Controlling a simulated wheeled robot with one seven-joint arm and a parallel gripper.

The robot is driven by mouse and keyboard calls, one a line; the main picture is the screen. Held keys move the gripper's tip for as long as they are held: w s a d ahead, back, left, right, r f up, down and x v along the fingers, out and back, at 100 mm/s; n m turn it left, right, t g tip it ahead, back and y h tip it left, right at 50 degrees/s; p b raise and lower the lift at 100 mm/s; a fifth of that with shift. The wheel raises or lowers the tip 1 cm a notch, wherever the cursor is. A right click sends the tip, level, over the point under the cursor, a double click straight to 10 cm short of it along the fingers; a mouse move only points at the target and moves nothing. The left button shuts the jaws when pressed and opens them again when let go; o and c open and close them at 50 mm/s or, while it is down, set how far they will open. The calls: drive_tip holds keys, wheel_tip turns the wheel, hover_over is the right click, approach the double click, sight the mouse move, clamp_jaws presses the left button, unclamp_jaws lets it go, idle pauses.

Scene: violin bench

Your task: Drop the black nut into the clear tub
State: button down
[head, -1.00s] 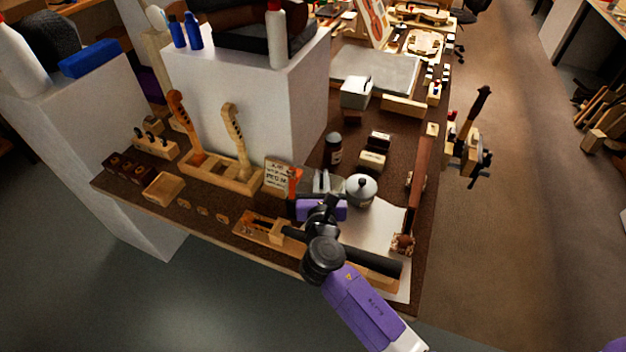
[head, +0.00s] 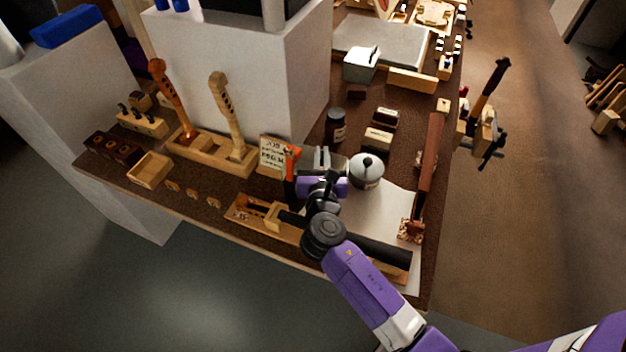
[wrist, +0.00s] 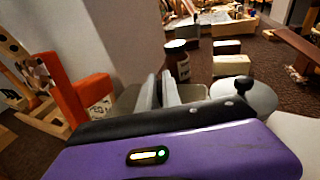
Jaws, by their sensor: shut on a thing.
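My gripper (head: 318,158) is over the near part of the bench, between the job card and the lidded pot. In the wrist view its two grey fingers (wrist: 159,92) point away, close together, with a narrow gap between them. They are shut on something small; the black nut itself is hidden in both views. A pale, greyish see-through shape, which looks like the clear tub (wrist: 191,92), shows around and behind the fingers in the wrist view. I cannot tell whether the fingertips are above it or inside its rim. In the head view my gripper mostly hides it.
A grey lidded pot (head: 366,172) stands close on the right. A dark bottle (head: 336,125) is behind. A wooden tray (head: 150,169) lies at far left.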

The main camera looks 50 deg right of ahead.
drive_tip(key=shift+f, duration=0.5)
drive_tip(key=shift+r, duration=0.1)
drive_tip(key=c, duration=1.5)
unclamp_jaws()
drive_tip(key=shift+o, duration=0.2)
drive_tip(key=v, duration=0.8)
